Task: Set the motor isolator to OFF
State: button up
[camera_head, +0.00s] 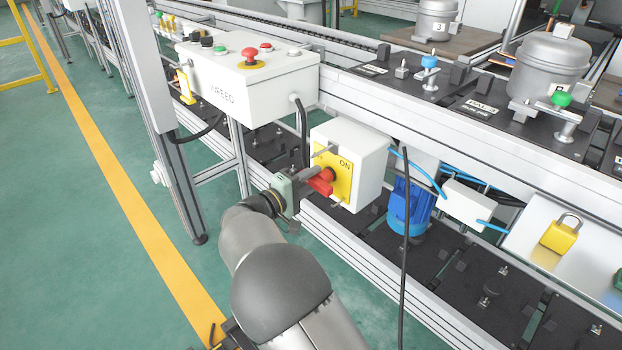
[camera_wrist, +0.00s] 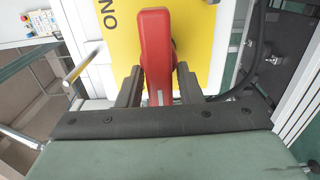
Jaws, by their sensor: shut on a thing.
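The motor isolator (camera_head: 358,158) is a white box with a yellow front plate marked ON, mounted on the conveyor frame. Its red rotary handle (camera_head: 322,181) sticks out from the plate. My gripper (camera_head: 307,180) is at the handle. In the wrist view the yellow plate (camera_wrist: 108,58) fills the top middle, with ON readable sideways at its left. The red handle (camera_wrist: 155,45) runs down between the two dark fingers of my gripper (camera_wrist: 158,84), which are shut on its near end. Where the fingers touch the handle is partly hidden.
A white control box (camera_head: 240,88) with a red mushroom button stands up and left of the isolator. A blue motor (camera_head: 408,208) sits right of it. A yellow padlock (camera_head: 562,234) is on a panel at the right. A black cable (camera_head: 404,250) hangs in front.

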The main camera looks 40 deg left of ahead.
jog(key=shift+f, duration=0.15)
jog(key=o, duration=0.7)
jog(key=shift+o, duration=0.2)
jog(key=s+a+p, duration=0.2)
jog(key=s+a, duration=0.1)
jog(key=s, duration=1.4)
jog(key=shift+s, duration=0.15)
